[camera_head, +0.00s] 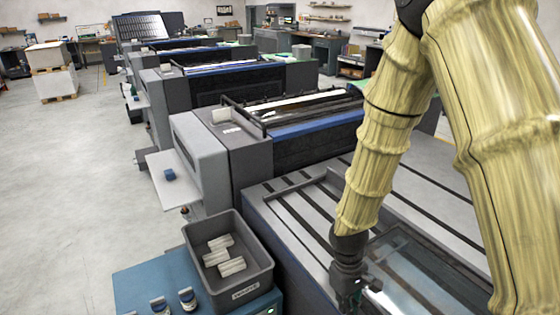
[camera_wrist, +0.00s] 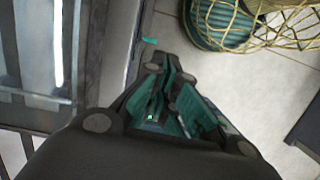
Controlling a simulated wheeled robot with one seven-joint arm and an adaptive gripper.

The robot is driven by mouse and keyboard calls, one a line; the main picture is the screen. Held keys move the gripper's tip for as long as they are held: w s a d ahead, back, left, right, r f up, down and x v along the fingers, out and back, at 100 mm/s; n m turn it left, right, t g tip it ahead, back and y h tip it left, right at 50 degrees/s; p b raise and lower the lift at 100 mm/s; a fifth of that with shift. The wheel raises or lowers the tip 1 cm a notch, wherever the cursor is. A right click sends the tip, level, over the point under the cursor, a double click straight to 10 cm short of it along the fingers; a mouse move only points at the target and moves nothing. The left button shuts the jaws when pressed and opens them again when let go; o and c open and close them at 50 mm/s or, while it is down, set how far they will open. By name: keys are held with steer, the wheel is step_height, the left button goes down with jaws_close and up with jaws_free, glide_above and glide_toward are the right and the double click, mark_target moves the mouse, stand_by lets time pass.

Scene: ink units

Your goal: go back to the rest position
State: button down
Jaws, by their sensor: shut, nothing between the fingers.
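My gripper (camera_head: 350,292) hangs at the lower end of my yellow-sleeved arm, in front of the near grey machine (camera_head: 285,215) and over its right part. In the wrist view my gripper (camera_wrist: 165,82) has its dark and teal fingers together, with nothing held between them. The fingertips point down past the machine's edge toward a pale tiled floor (camera_wrist: 190,25). In the head view the fingertips are small and partly cut off by the bottom of the picture.
A grey bin (camera_head: 255,262) with several pale pieces (camera_head: 218,242) stands on a blue surface (camera_head: 135,285) left of my gripper. Small blue-topped items (camera_head: 187,297) stand beside it. A row of printing machines runs back. Open floor (camera_head: 70,190) lies left.

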steer(key=s+f+m+y+b, duration=0.1)
steer(key=s+f, duration=0.2)
steer(key=f, duration=0.3)
steer(key=s+d+f+m, duration=0.1)
steer(key=s+f, duration=0.2)
steer(key=f, duration=0.3)
steer(key=s+f+m+y+b, duration=0.1)
steer(key=s+f, duration=0.2)
steer(key=f, duration=0.3)
steer(key=s+d+f+m+t, duration=0.1)
steer(key=s+d+f, duration=0.1)
steer(key=s, duration=0.3)
steer(key=s+d+f+m+t+h, duration=0.1)
steer(key=s+d+f+m, duration=0.1)
steer(key=s+f, duration=0.3)
steer(key=shift+s+d+f+b, duration=0.25)
steer(key=shift+s+b, duration=0.15)
steer(key=shift+s, duration=0.3)
